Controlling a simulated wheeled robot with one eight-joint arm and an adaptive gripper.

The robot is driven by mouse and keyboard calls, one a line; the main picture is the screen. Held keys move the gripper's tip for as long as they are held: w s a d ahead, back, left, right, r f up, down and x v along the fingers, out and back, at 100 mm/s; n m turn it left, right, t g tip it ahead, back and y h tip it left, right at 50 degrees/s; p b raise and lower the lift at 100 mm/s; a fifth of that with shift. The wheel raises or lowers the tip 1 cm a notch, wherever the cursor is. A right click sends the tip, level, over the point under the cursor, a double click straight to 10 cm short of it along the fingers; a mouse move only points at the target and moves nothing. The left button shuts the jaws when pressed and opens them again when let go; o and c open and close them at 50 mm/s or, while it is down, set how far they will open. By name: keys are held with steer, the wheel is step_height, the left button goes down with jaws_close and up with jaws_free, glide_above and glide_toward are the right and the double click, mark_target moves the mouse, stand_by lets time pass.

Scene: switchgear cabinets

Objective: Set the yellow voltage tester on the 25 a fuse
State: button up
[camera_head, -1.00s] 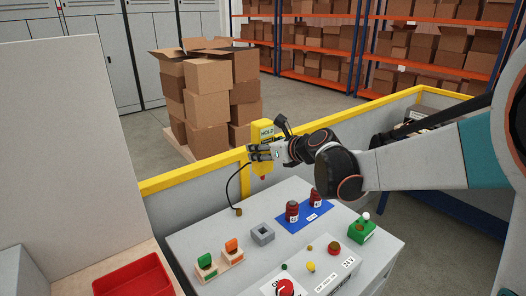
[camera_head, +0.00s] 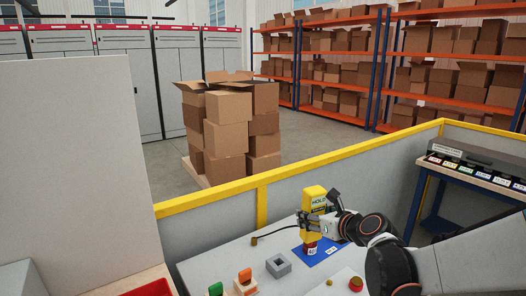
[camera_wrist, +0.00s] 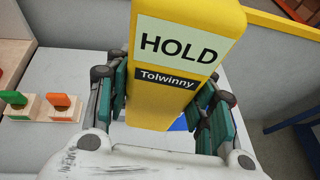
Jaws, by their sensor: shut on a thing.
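The yellow voltage tester (camera_head: 314,197) is upright over the blue mat (camera_head: 306,260). My gripper (camera_head: 309,224) is shut on it from the right. In the wrist view the tester (camera_wrist: 182,60), marked HOLD, stands between the green-padded fingers of my gripper (camera_wrist: 165,105). In the head view a dark red fuse (camera_head: 310,249) with a white label stands on the mat right below the tester. I cannot read its rating or tell whether the tester touches it. The other red fuse is not clearly seen, with my gripper and arm covering part of the mat.
A grey square block (camera_head: 279,266), a green switch (camera_head: 216,289) and an orange switch (camera_head: 245,276) are on the grey table (camera_head: 225,262). The tester's black cable (camera_head: 278,233) trails left to a small end piece. A yellow rail (camera_head: 225,193) runs behind the table.

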steer(key=s+d+f+m+h+b, duration=0.1)
steer(key=s+d+f+b, duration=0.1)
steer(key=s+d+f, duration=0.3)
steer(key=shift+s+f+t+b, duration=0.3)
steer(key=shift+f+b, duration=0.1)
steer(key=shift+f, duration=0.75)
steer(key=shift+d, duration=0.1)
